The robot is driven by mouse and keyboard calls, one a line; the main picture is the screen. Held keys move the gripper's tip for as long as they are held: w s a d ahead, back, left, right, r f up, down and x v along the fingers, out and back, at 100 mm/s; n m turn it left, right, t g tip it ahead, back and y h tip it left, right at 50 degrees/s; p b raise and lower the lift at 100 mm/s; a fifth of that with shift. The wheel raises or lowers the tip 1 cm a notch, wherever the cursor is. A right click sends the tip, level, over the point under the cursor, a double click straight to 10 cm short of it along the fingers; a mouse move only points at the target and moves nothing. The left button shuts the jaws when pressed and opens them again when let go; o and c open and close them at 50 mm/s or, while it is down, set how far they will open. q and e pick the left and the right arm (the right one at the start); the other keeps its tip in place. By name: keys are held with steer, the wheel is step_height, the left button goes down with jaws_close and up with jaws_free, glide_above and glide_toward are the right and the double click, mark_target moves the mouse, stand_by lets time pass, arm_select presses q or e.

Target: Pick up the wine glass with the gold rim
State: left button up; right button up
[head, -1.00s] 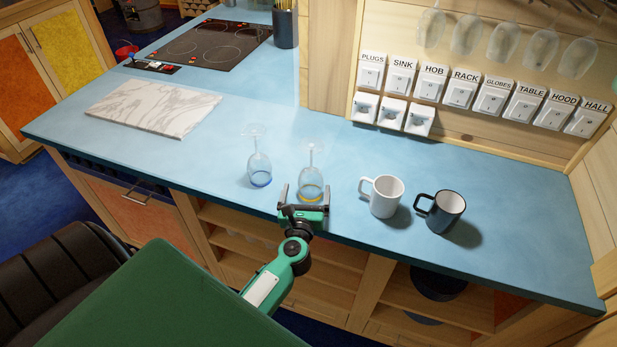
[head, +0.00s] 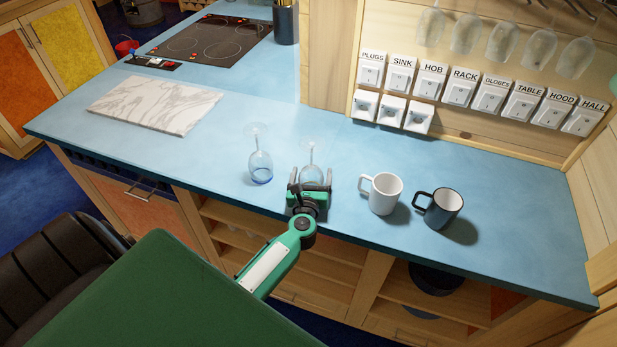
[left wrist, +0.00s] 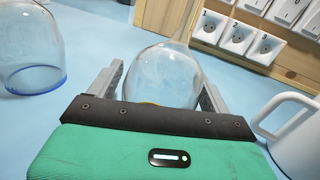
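The gold-rimmed wine glass (head: 311,173) stands upside down on the blue counter, rim down and foot up. In the left wrist view, its clear bowl (left wrist: 163,72) is between my fingers, with a bit of gold at its lower edge; the rest of the rim is hidden behind my gripper. My left gripper (head: 311,183) is open, with one finger on each side of the bowl, close to the glass. It also shows in the left wrist view (left wrist: 160,95). My right gripper is not in view.
A blue-rimmed glass (head: 260,167) stands upside down just left; it also shows in the left wrist view (left wrist: 30,50). A white mug (head: 383,195) and a dark mug (head: 440,208) stand to the right. A marble board (head: 155,105) lies at left. Labelled switches (head: 460,92) line the wall.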

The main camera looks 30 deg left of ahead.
arm_select(q)
steer(key=c, duration=0.8)
steer(key=shift+r, duration=0.1)
